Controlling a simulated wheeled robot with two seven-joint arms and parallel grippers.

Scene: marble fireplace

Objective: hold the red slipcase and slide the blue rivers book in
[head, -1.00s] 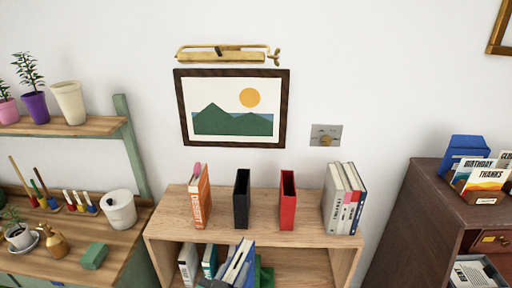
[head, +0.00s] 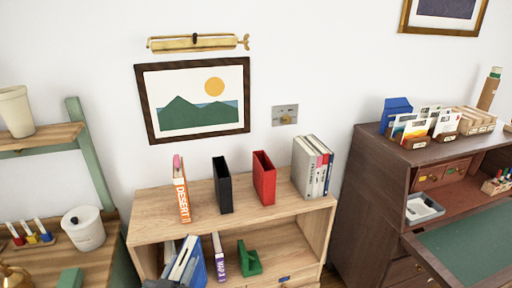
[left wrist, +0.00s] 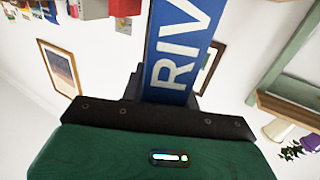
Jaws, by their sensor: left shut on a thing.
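The red slipcase (head: 264,178) stands upright on top of the wooden bookcase, between a black slipcase (head: 222,185) and a group of books. My left gripper (head: 163,284) is at the bottom of the head view, mostly cut off. It is shut on the blue rivers book (head: 200,275), which is tilted and in front of the lower shelf, below and left of the red slipcase. In the left wrist view the blue book (left wrist: 180,50) shows large letters "RIV" and sits against the dark gripper (left wrist: 165,100). My right gripper is not in view.
On the bookcase top (head: 150,212) stand an orange desert book (head: 182,195) and grey and white books (head: 312,168). The lower shelf holds a purple-lettered book (head: 218,256) and a green bookend (head: 249,258). A dark desk (head: 350,190) stands right. Room in front of the slipcases is clear.

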